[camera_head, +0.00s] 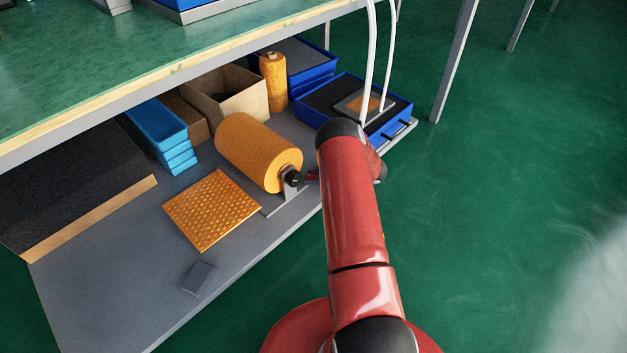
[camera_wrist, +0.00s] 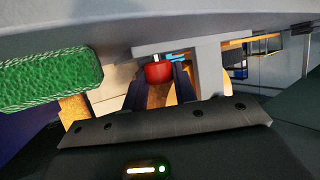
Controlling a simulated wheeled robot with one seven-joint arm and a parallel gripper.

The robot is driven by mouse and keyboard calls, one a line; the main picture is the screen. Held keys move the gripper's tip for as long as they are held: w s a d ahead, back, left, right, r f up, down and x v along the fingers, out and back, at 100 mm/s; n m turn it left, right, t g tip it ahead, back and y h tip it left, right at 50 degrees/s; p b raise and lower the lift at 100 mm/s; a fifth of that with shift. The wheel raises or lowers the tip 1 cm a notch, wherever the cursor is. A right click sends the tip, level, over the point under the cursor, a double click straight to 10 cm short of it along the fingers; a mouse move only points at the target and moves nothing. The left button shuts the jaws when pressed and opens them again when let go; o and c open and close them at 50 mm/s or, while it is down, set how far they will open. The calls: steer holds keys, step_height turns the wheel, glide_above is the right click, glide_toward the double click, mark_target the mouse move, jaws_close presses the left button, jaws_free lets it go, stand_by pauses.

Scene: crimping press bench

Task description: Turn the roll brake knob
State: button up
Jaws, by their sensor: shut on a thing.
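A large orange roll (camera_head: 258,152) lies on its side on the lower shelf, held at its near end by a grey bracket (camera_head: 287,194) with a dark round hub. A small red brake knob (camera_head: 311,175) shows beside the hub, next to my arm. In the wrist view the red knob (camera_wrist: 158,73) sits between the two dark fingers of my gripper (camera_wrist: 160,80), in front of a grey upright. My gripper is shut on the knob. In the head view my red arm hides most of the gripper. The knob's turn angle cannot be told.
The green bench top (camera_head: 150,75) overhangs the shelf. Around the roll are an orange textured sheet (camera_head: 213,209), blue bins (camera_head: 160,135), an open carton (camera_head: 238,97), an upright orange roll (camera_head: 273,80) and a blue tray (camera_head: 394,130).

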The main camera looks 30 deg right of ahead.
steer(key=shift+w+d+f+n+g+y+b, duration=0.1)
steer(key=shift+n+g+y+b, duration=0.45)
steer(key=shift+n+g, duration=0.3)
steer(key=shift+w+d+f+n+g+y+b, duration=0.1)
steer(key=shift+n+g+y+b, duration=0.25)
steer(key=shift+n+g+b, duration=0.35)
steer(key=shift+r+n+g, duration=0.1)
steer(key=shift+n+g, duration=0.15)
steer(key=shift+g, duration=0.1)
steer(key=o, duration=1)
steer(key=shift+c, duration=0.2)
steer(key=shift+a, duration=0.1)
step_height(320, 180, up, 20)
steer(key=p, duration=0.4)
